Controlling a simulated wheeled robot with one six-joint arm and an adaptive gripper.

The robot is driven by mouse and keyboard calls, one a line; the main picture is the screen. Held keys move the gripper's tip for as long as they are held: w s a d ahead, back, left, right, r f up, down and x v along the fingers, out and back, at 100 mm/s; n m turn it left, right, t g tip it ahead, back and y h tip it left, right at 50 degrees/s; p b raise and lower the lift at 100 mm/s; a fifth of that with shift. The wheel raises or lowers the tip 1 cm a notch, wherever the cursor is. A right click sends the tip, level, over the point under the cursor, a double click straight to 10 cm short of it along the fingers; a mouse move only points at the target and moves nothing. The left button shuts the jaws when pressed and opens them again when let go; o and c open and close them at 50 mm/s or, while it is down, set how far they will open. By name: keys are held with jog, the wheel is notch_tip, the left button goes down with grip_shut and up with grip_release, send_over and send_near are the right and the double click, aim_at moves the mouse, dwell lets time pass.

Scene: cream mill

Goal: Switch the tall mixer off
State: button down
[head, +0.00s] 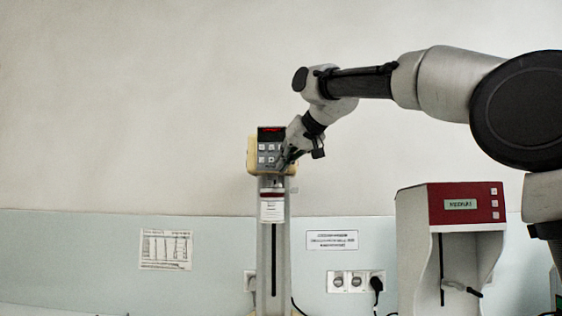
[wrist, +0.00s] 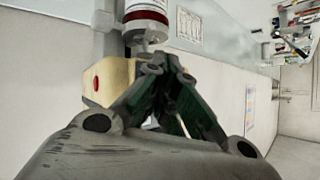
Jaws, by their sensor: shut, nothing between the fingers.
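The tall mixer (head: 253,165) stands against the wall in the head view, with a yellow head, a dark display with red marks and several small buttons. Its slim column (head: 273,260) runs down below, with a red-and-white cylinder (head: 272,207) in front. My gripper (head: 283,164) is shut and empty at the lower right of the button panel, and hides part of it. In the wrist view my gripper (wrist: 172,65) is close to the yellow head (wrist: 118,75), which has a red spot on its side. I cannot tell whether the fingertips touch it.
A red-and-white machine (head: 415,240) with a label and small buttons stands to the right. Wall sockets (head: 345,281) with a black plug are between the two machines. Paper notices (head: 165,250) hang on the wall.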

dwell(0.3)
jog(key=shift+s, duration=0.7)
jog(key=s, duration=0.5)
jog(key=shift+a+r, duration=0.1)
jog(key=shift+r, duration=0.1)
dwell(0.6)
